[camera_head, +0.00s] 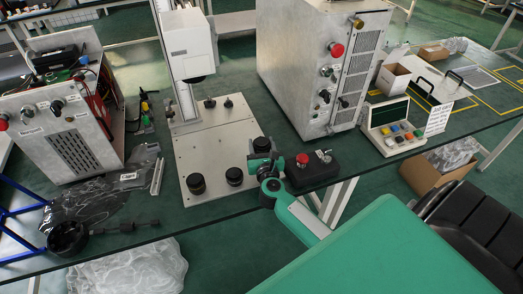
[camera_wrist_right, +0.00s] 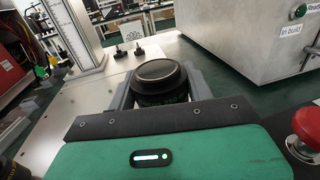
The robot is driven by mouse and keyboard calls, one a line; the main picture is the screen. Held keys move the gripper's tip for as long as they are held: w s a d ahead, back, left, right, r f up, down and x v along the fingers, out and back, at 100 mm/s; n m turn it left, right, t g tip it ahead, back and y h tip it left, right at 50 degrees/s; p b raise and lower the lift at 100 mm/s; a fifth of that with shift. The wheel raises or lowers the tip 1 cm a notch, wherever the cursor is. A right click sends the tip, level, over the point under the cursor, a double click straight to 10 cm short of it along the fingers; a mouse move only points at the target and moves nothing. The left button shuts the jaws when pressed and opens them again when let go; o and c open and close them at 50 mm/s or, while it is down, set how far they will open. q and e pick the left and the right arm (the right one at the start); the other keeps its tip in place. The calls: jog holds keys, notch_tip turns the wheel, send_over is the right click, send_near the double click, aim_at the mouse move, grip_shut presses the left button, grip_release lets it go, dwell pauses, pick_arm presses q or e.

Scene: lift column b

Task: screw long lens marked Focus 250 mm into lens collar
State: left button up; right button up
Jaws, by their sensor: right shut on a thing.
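My right gripper (camera_head: 263,158) is shut on a black lens (camera_head: 262,145) at the front right corner of the metal base plate (camera_head: 215,137). In the right wrist view the lens (camera_wrist_right: 160,78) sits upright between the two grey fingers, with its dark round top facing up. I cannot tell whether it touches the plate. Two other black lenses, one at the front (camera_head: 195,183) and one beside it (camera_head: 234,176), stand on the plate. My left gripper is out of view.
A black box with a red button (camera_head: 315,166) stands just right of my gripper. A large metal cabinet (camera_head: 300,75) is behind it. Two small black knobs (camera_head: 210,103) stand on the plate. An open case (camera_head: 395,125) lies right. Dark film and a black ring (camera_head: 68,238) lie left.

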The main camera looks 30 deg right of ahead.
aim_at(261, 140)
notch_tip(261, 140, up, 16)
jog(key=p, duration=0.3)
jog(key=s+a+f+n+y, duration=0.2)
jog(key=s+a+y, duration=0.1)
jog(key=s+a, duration=0.4)
jog(key=s+a+f+n+t+y, duration=0.1)
jog(key=s+a+n+y, duration=0.2)
jog(key=s+a, duration=0.4)
jog(key=shift+s+a+f+t+y, duration=0.3)
jog(key=shift+a+f+y, duration=0.1)
jog(key=shift+a+y, duration=0.4)
jog(key=shift+w, duration=0.1)
